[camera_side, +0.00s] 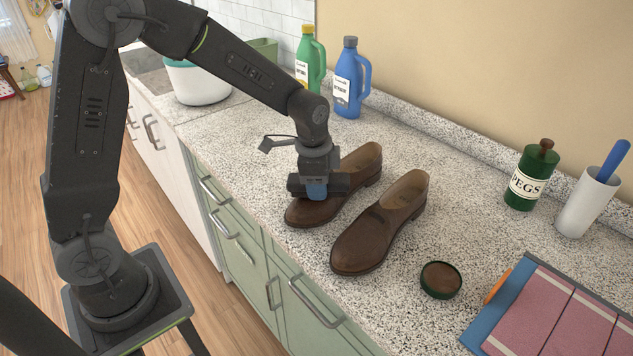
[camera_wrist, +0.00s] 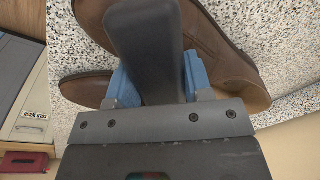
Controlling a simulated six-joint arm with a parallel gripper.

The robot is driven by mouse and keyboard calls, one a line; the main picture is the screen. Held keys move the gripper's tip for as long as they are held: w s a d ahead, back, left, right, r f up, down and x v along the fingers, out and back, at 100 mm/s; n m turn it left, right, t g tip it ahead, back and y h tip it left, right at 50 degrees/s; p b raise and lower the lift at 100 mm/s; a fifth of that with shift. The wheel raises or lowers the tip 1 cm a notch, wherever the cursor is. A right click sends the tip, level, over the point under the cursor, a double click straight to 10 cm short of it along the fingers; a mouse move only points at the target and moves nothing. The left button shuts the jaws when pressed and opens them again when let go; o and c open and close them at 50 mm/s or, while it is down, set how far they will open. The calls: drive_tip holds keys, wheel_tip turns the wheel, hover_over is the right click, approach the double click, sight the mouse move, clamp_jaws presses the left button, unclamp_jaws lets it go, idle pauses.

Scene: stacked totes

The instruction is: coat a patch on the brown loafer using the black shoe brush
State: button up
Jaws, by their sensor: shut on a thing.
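Two brown loafers stand side by side on the speckled counter. In the side view my gripper (camera_side: 318,192) is low over the front of the left loafer (camera_side: 362,160); the right loafer (camera_side: 362,242) is clear of it. In the wrist view the blue fingers of my gripper (camera_wrist: 158,78) are shut on the black shoe brush (camera_wrist: 145,40), with a brown loafer (camera_wrist: 225,62) beneath it. The brush's bristles are hidden, so I cannot tell whether they touch the leather. An open round tin of brown polish (camera_side: 441,279) sits right of the loafers.
A blue tray (camera_side: 478,322) with pink packs and an orange item (camera_side: 497,287) are at the lower right. A green PEGS jar (camera_side: 531,178) and a white cup (camera_side: 588,203) stand behind. Green (camera_side: 309,62) and blue (camera_side: 350,80) bottles stand at the back. The counter's front edge is near the loafers.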

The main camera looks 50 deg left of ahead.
drive_tip(key=shift+s+r, duration=0.2)
drive_tip(key=shift+r, duration=1.3)
drive_tip(key=shift+s+r, duration=0.15)
drive_tip(key=shift+r, duration=1.35)
drive_tip(key=shift+s+r, duration=0.2)
drive_tip(key=shift+r, duration=1.35)
drive_tip(key=shift+f, duration=0.1)
drive_tip(key=shift+w+a+f+g, duration=0.25)
drive_tip(key=shift+w+f+g, duration=0.15)
drive_tip(key=shift+w, duration=0.15)
drive_tip(key=shift+w+a+f+g, duration=0.2)
drive_tip(key=shift+w+f+g, duration=0.15)
drive_tip(key=shift+w, duration=0.2)
drive_tip(key=shift+f, duration=0.15)
drive_tip(key=shift+t, duration=0.75)
drive_tip(key=shift+s+f, duration=0.15)
drive_tip(key=shift+f, duration=1.05)
drive_tip(key=shift+s+f, duration=0.15)
drive_tip(key=shift+f, duration=1.1)
